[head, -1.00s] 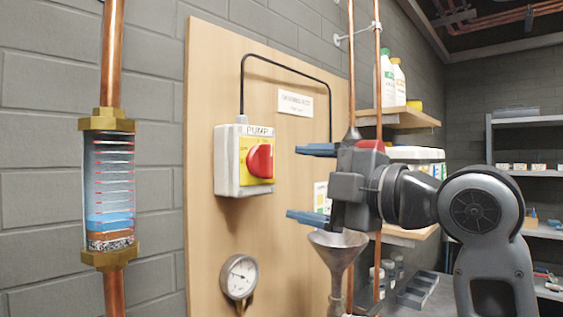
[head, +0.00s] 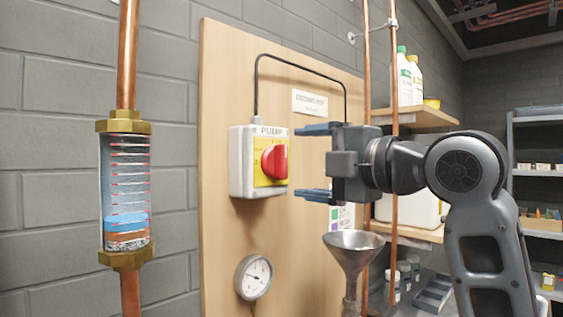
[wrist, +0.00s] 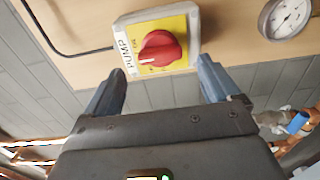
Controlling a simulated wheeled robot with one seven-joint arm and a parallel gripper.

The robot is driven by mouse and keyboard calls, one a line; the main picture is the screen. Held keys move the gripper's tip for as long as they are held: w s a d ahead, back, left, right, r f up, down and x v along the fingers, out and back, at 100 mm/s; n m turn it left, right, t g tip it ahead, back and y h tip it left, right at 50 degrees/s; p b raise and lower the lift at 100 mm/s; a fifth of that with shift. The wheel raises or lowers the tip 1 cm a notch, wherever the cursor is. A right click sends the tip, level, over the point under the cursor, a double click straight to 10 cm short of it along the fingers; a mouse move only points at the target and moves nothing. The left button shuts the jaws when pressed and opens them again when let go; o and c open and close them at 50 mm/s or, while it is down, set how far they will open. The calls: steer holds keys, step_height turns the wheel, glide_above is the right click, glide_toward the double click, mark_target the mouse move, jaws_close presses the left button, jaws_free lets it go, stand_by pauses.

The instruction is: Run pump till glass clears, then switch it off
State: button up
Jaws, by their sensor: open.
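The pump switch (head: 258,161) is a white box with a yellow plate and a red rotary knob (head: 274,163), mounted on a wooden board. My gripper (head: 315,161) is open and empty, just right of the knob and apart from it. In the wrist view the knob (wrist: 160,48) shows ahead, between the two blue fingers (wrist: 158,82). The sight glass (head: 126,190) sits in a copper pipe at left with brass fittings. It holds blue liquid above a brown layer and speckled grey sediment, with red marks above.
A pressure gauge (head: 253,277) hangs low on the board (head: 222,250). A metal funnel (head: 353,247) stands below my gripper. Copper pipes (head: 367,80) and shelves with bottles (head: 404,78) lie behind the arm. The space left of the switch is clear.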

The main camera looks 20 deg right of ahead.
mark_target(286, 164)
steer(key=shift+w, duration=0.1)
steer(key=shift+x, duration=2.15)
steer(key=shift+b, duration=0.3)
steer(key=c, duration=1.2)
steer(key=shift+f+n+b, duration=0.3)
steer(key=shift+n+b, duration=0.4)
steer(key=shift+b, duration=0.35)
steer(key=shift+n+b, duration=0.75)
steer(key=shift+n, duration=0.05)
steer(key=shift+n+b, duration=0.75)
steer(key=shift+n, duration=0.45)
steer(key=shift+r+n, duration=0.2)
steer(key=shift+n, duration=0.1)
steer(key=shift+f, duration=0.1)
